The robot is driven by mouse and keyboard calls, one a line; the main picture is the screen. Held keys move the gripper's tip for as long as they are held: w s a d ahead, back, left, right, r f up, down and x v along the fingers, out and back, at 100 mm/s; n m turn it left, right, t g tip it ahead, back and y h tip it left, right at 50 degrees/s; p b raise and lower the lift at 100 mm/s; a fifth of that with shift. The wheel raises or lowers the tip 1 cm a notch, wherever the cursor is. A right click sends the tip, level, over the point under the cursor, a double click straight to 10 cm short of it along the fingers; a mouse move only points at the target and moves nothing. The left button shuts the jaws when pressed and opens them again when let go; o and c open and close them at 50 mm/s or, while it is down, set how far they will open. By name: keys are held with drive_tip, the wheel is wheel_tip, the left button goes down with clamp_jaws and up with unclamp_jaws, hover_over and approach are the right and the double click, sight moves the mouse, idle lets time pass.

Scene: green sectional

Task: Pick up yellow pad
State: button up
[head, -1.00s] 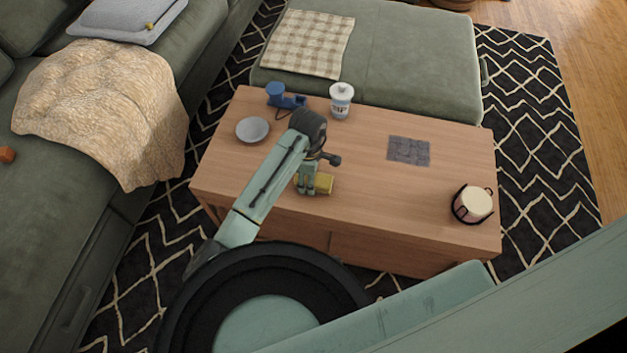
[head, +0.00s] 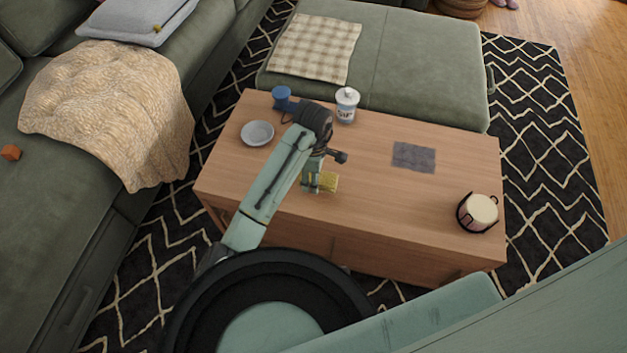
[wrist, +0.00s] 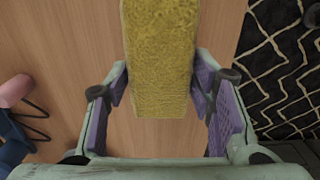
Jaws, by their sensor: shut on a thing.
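The yellow pad (head: 328,182) is a small block, seen above the front part of the wooden coffee table in the head view. In the wrist view the pad (wrist: 158,60) fills the top middle, between the two purple-lined fingers. My gripper (head: 311,183) is shut on the pad, with a finger against each side. The pad looks lifted off the table top. My arm hides part of the pad's left end in the head view.
On the coffee table (head: 370,205) stand a white plate (head: 257,133), a blue object (head: 282,96), a white jar (head: 346,104), a grey cloth (head: 414,157) and a black-framed candle holder (head: 478,212). A green ottoman (head: 430,65) is behind.

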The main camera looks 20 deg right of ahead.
drive_tip(key=s+a, duration=0.4)
drive_tip(key=s, duration=0.3)
drive_tip(key=s+a+r, duration=0.1)
drive_tip(key=s+a, duration=0.3)
drive_tip(key=s, duration=0.3)
drive_tip(key=shift+r+b, duration=0.15)
drive_tip(key=shift+b, duration=0.3)
drive_tip(key=o, duration=0.5)
drive_tip(key=shift+w, duration=0.1)
drive_tip(key=c, duration=0.5)
